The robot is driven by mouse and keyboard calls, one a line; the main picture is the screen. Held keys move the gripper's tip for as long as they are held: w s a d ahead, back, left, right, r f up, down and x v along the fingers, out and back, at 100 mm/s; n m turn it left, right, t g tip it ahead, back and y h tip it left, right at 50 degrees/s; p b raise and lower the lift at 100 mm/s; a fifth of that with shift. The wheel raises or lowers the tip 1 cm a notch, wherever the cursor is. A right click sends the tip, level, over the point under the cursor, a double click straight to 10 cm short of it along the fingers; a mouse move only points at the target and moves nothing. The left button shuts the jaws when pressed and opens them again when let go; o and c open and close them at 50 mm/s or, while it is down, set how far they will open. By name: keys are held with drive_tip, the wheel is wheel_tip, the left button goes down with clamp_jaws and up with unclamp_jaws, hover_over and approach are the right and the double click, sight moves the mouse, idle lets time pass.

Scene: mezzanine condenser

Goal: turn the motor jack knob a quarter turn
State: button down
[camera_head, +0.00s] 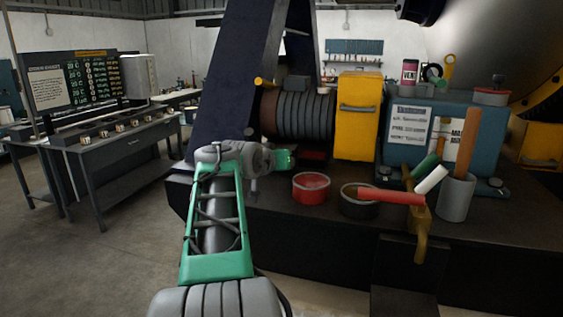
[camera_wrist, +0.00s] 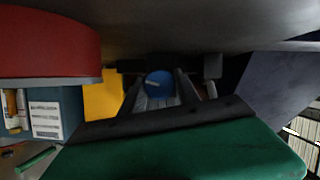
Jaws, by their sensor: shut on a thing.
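The blue knob (camera_wrist: 159,83) has a pale mark across its face and shows in the middle of the wrist view. My gripper (camera_wrist: 161,100) has one finger on each side of it and is shut on it. In the head view my green gripper (camera_head: 290,160) reaches low over the dark bench, in front of the ribbed motor (camera_head: 303,115). The knob cannot be made out there, hidden by the gripper. How far the knob is turned cannot be told.
A red tub (camera_head: 311,189) stands close to the right of my gripper and looms in the wrist view (camera_wrist: 45,45). A dark tub (camera_head: 359,207), a yellow cabinet (camera_head: 357,125) and a grey cup (camera_head: 456,198) are farther right. A dark slanted beam (camera_head: 232,80) rises at left.

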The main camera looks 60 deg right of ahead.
drive_tip(key=shift+n+g+p, duration=0.35)
drive_tip(key=shift+n+g, duration=0.25)
drive_tip(key=shift+n, duration=0.1)
drive_tip(key=c, duration=0.9)
unclamp_jaws()
drive_tip(key=b+v, duration=0.1)
drive_tip(key=v, duration=0.7)
drive_tip(key=shift+f, duration=0.1)
